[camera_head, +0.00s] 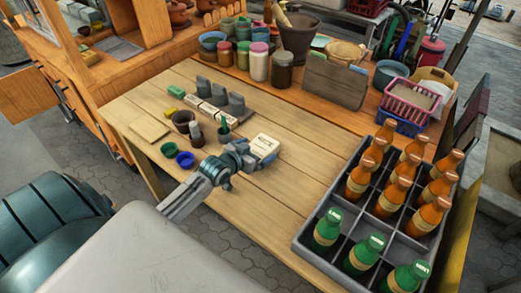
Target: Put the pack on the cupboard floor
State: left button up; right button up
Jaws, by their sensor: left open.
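A small cream-and-blue pack (265,146) lies on the wooden table near its middle. My left gripper (246,155) is open right beside the pack, on its left side; from this angle I cannot tell whether the fingers touch it or reach around it. A wooden cupboard (125,80) stands at the upper left, with a door panel (28,94) swung out to the left. The cupboard floor cannot be clearly made out from here. My right gripper is not in view.
A grey crate (310,258) of orange and green bottles fills the table's right front. Small bowls (185,159), cups and grey blocks (203,85) stand left of and behind the pack. The table's left front is bare.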

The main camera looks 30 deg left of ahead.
pick_arm(q)
jog(key=shift+w+f, duration=0.15)
jog(key=shift+w, duration=0.15)
jog(key=c, duration=1.1)
